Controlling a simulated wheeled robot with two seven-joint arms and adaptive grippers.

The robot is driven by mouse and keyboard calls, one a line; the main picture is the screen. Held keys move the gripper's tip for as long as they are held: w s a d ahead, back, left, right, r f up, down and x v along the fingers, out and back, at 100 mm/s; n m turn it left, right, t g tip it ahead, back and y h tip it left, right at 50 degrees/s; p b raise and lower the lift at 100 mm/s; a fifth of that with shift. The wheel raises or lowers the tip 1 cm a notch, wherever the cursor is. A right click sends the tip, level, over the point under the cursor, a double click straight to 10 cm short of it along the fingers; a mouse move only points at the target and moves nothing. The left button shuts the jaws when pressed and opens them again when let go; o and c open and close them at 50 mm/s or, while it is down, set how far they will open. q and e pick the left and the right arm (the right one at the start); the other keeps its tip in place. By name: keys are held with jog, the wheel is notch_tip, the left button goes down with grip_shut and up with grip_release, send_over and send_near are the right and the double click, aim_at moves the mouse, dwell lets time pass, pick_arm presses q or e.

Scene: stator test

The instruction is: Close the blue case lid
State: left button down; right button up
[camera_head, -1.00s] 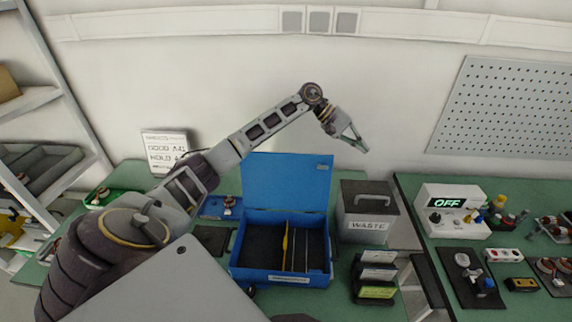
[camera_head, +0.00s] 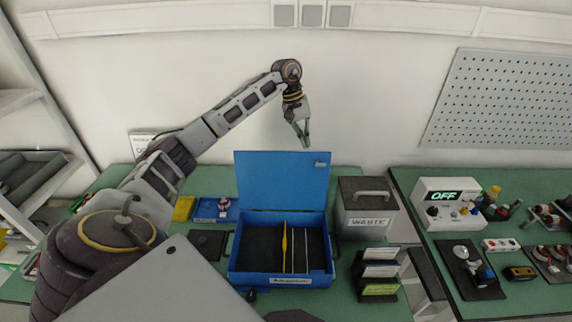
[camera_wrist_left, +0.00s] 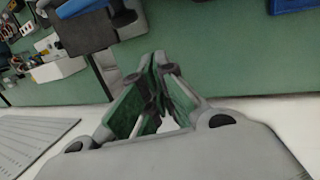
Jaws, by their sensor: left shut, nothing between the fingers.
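The blue case (camera_head: 280,279) stands on the green table with its lid (camera_head: 283,180) open and upright at the back. My left gripper (camera_head: 304,138) is above and behind the lid's top edge, pointing down, shut and empty. My right gripper is not in view.
A unit reading OFF (camera_head: 449,200) is on the right table. The white wall is close behind.

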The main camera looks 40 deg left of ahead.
aim_at(283, 179)
pick_arm(q)
jog(key=s+a+g+y, duration=0.1)
jog(key=s+a+y, duration=0.2)
jog(key=a, duration=0.2)
jog(key=shift+s+a+r+g, duration=0.2)
jog(key=shift+s+a+g, duration=0.1)
jog(key=shift+a, duration=0.05)
jog(key=shift+f, duration=0.15)
jog(key=s+d+f+p, duration=0.2)
jog(key=s+f, duration=0.1)
jog(key=f, duration=0.5)
jog(key=shift+d+p, duration=0.3)
jog(key=shift+p, duration=0.05)
dwell(0.6)
jog(key=shift+s, duration=0.15)
jog(key=shift+f, duration=0.1)
dwell(0.4)
